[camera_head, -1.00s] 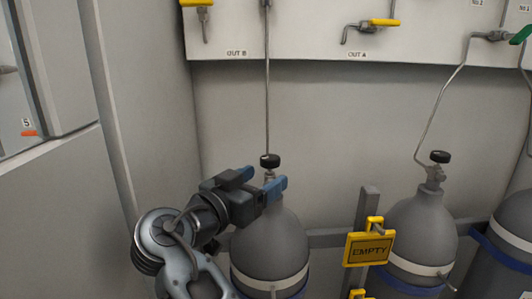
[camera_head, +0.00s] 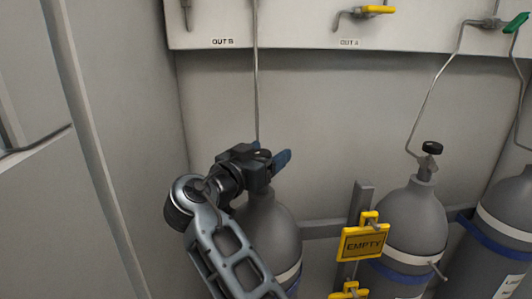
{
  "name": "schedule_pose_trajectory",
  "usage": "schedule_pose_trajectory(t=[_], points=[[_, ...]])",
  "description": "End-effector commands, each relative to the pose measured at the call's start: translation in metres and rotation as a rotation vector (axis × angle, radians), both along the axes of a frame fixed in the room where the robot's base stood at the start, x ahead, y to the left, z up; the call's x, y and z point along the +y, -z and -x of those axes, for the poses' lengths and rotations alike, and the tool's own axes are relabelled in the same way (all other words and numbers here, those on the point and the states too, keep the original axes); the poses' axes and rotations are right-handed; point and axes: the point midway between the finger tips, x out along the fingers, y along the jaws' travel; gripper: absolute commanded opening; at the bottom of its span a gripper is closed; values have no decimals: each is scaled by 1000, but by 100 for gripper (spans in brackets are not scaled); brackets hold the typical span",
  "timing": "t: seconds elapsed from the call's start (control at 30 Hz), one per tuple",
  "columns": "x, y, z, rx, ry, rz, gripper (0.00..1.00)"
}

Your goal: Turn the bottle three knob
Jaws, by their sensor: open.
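Three grey gas bottles stand along the wall, and I cannot tell which is bottle three. The left bottle (camera_head: 268,222) is behind my arm. My gripper (camera_head: 266,156) is at the top of this bottle, with its blue fingers apart around the place where the black knob sits. The gripper mostly hides that knob and the valve, so contact cannot be told. The middle bottle (camera_head: 415,220) shows its black knob (camera_head: 432,148) clearly, with nothing near it. The right bottle (camera_head: 503,225) is cut off by the picture edge and its knob is not in view.
A yellow EMPTY sign (camera_head: 363,243) hangs on a grey post (camera_head: 361,198) between the left and middle bottles. Thin pipes (camera_head: 257,85) run up to the white panel (camera_head: 300,28) with valve handles. A wall (camera_head: 130,120) stands close on the left.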

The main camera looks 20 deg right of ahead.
Motion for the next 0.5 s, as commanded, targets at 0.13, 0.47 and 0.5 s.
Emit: schedule_pose_trajectory(t=[0.13,0.47,0.5], points=[[0,0,0,0,0,0,72],[0,0,0,0,0,0,44],[0,0,0,0,-1,0,40]])
